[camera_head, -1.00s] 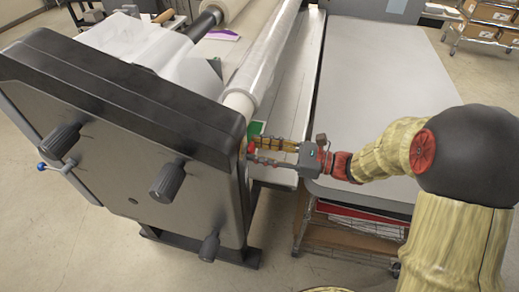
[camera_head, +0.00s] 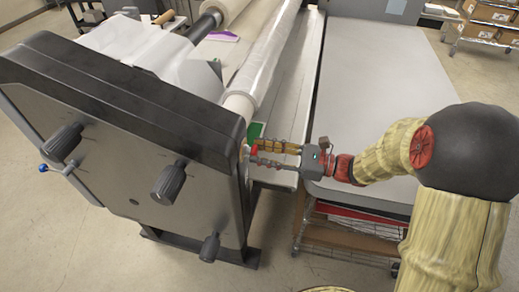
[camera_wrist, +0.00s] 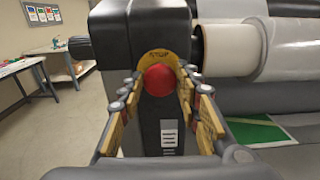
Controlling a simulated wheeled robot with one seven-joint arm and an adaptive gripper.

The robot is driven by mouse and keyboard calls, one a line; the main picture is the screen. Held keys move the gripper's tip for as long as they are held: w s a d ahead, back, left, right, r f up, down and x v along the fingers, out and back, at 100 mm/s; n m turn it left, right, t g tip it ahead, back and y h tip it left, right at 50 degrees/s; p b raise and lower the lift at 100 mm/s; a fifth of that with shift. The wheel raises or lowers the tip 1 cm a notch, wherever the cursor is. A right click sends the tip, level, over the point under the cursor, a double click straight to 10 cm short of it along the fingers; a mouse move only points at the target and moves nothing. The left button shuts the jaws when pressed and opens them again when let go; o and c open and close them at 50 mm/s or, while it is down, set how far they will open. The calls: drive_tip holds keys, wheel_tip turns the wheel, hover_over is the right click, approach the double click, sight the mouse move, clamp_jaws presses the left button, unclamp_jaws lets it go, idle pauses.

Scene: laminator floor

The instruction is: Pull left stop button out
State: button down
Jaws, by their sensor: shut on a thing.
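In the head view my gripper (camera_head: 252,154) reaches left to the housing's inner edge. The red button (camera_head: 254,150) shows there as a small patch at the fingertips. The fingers partly cover it, and the exact gap to its plate is hard to tell.
A green patch (camera_head: 256,130) is close by. The grey table (camera_head: 385,90) on the right is bare.

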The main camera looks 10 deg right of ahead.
drive_tip(key=shift+d, duration=0.15)
drive_tip(key=c, duration=1.3)
unclamp_jaws()
drive_tip(key=shift+s+d, duration=0.1)
drive_tip(key=shift+d, duration=0.1)
drive_tip(key=v, duration=1.1)
drive_tip(key=shift+s+d, duration=0.15)
drive_tip(key=shift+d, duration=0.25)
